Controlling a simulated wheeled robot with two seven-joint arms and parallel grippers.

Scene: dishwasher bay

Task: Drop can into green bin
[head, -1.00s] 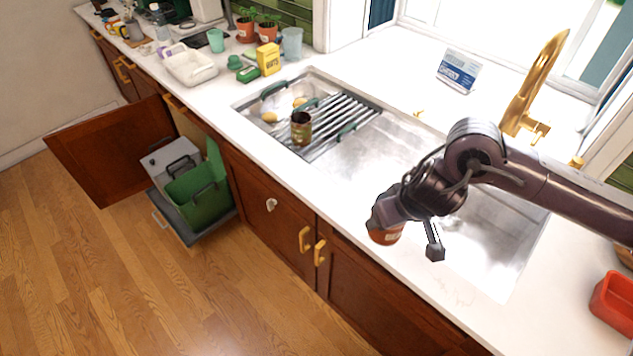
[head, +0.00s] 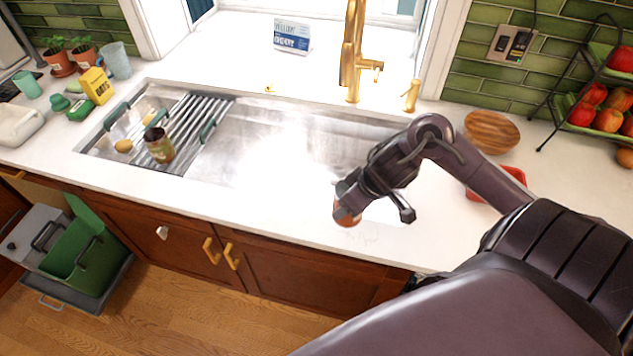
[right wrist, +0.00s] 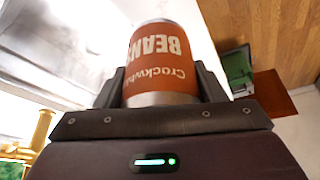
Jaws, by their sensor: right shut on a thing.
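A red-brown can labelled BEANS (head: 346,216) is held in my right gripper (head: 376,206), above the front edge of the sink. In the right wrist view the can (right wrist: 162,62) sits between the two fingers of the gripper (right wrist: 160,88), its label upside down. The green bin (head: 92,262) stands in a pulled-out cabinet drawer at the lower left, its green lid raised, well away from the can. The green bin also shows small in the right wrist view (right wrist: 237,68). My left gripper is in neither view.
A grey bin (head: 30,232) is beside the green one. A gold faucet (head: 352,55), wooden bowl (head: 491,130) and red container (head: 512,176) are around the sink. The front counter strip (head: 210,205) is clear.

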